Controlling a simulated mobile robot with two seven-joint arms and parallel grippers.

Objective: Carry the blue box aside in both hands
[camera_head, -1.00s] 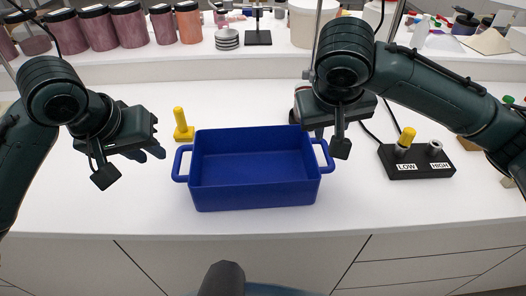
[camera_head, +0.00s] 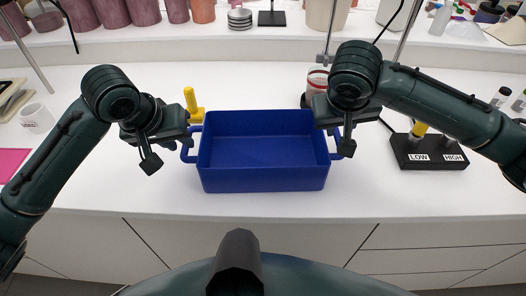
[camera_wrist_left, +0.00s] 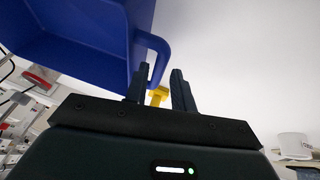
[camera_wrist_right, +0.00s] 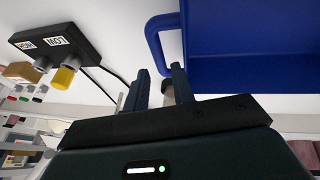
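The blue box (camera_head: 262,180) is an open, empty tray with a loop handle at each end. It stands on the white counter, in the middle of the head view. My left gripper (camera_head: 188,142) is at its left handle. In the left wrist view the fingers (camera_wrist_left: 158,88) are apart, with the left handle (camera_wrist_left: 158,48) at their tips. My right gripper (camera_head: 335,136) is at the right handle. In the right wrist view its fingers (camera_wrist_right: 160,88) are apart, with the right handle (camera_wrist_right: 152,35) at their tips. I see no finger closed on either handle.
A yellow peg-like piece (camera_head: 191,102) stands close behind the box's left corner. A black LOW/HIGH block (camera_head: 428,153) with a yellow knob is to the right. A white mug (camera_head: 36,118) and pink sheet (camera_head: 12,163) are at left. The counter before the box is clear.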

